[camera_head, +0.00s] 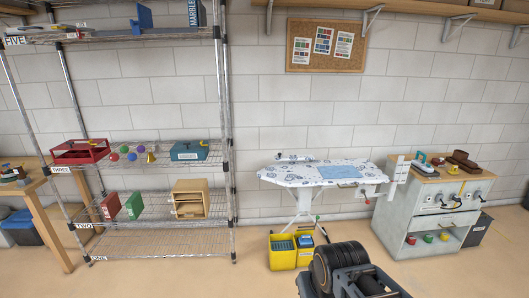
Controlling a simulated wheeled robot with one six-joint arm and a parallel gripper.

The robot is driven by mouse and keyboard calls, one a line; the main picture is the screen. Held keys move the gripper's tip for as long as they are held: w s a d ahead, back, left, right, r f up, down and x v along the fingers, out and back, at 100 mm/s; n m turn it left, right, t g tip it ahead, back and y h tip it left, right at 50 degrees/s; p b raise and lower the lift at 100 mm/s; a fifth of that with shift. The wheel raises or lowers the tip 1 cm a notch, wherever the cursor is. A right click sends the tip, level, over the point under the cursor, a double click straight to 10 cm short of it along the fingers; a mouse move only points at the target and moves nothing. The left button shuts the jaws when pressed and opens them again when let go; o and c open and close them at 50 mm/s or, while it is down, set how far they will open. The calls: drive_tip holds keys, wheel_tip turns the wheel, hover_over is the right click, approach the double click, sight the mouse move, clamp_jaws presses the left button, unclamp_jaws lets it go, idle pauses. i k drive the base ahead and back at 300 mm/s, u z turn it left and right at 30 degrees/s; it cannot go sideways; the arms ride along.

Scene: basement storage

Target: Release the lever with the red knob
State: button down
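A small red spot (367,201), possibly the lever's red knob, shows under the right end of the ironing board (290,177). It is too small to tell the lever's shape or position. The board has a white and blue patterned cover and stands on thin white legs against the back wall. My dark arm (340,268) shows at the bottom, right of centre, in front of the board and apart from it. The fingers of my gripper cannot be made out in this view.
Two yellow bins (282,252) stand on the floor below the board. A wire shelf rack (160,243) with boxes and balls stands left. A grey cabinet (400,215) with handles on its front stands right. Pale floor is open around the bins.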

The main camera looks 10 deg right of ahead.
sight(363, 191)
drive_tip(key=z, duration=0.2)
drive_tip(key=i, duration=1.5)
drive_tip(key=z, duration=0.2)
